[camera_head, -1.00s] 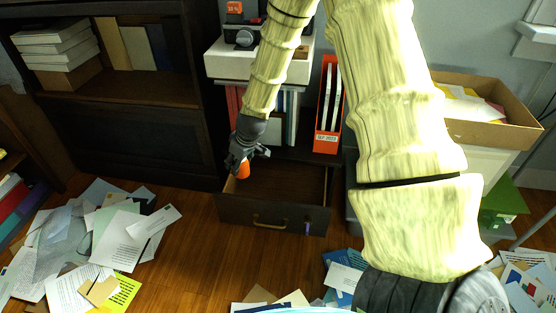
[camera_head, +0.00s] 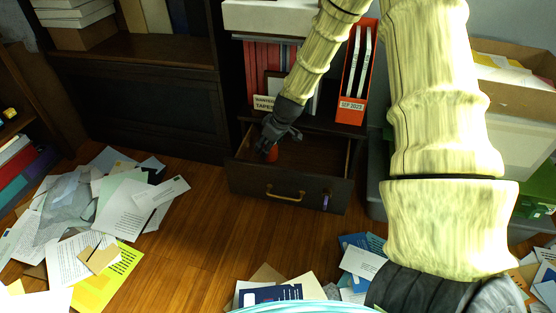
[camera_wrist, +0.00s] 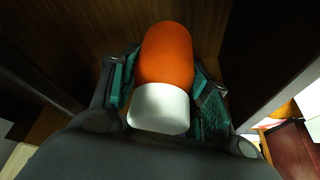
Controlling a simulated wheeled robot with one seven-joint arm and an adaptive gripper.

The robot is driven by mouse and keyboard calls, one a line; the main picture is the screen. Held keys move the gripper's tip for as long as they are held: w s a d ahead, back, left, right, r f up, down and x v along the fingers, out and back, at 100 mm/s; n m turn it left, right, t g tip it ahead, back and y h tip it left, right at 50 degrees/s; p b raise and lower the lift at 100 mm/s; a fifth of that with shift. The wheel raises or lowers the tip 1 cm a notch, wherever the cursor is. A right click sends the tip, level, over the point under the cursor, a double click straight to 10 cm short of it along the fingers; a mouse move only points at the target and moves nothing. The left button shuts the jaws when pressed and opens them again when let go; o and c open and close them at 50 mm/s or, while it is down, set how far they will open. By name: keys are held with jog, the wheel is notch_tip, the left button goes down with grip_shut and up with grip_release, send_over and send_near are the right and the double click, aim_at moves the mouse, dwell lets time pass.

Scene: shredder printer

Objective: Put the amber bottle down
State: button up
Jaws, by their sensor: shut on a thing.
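The amber bottle is orange with a white cap. In the wrist view the bottle (camera_wrist: 166,55) lies between the two fingers of my gripper (camera_wrist: 165,95), cap toward the camera, with a finger against each side. In the head view my gripper (camera_head: 272,146) is inside the open drawer (camera_head: 284,188), near its left side, and a bit of the orange bottle (camera_head: 271,154) shows just below the fingers. I cannot tell whether the bottle touches the drawer floor.
The drawer's right part is empty. Above it are an orange binder (camera_head: 353,90) and a small sign (camera_head: 265,103). Papers (camera_head: 125,205) lie scattered on the floor at left, and more papers (camera_head: 280,293) lie at the bottom. A cardboard box (camera_head: 515,92) stands at right.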

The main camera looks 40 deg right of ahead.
aim_at(276, 149)
notch_tip(276, 149, down, 8)
jog(key=b, duration=0.4)
jog(key=shift+f, duration=0.25)
jog(key=shift+f, duration=0.1)
jog(key=o, duration=1.1)
jog(key=p+v, duration=0.5)
jog(key=v, duration=0.7)
jog(key=shift+p, duration=0.3)
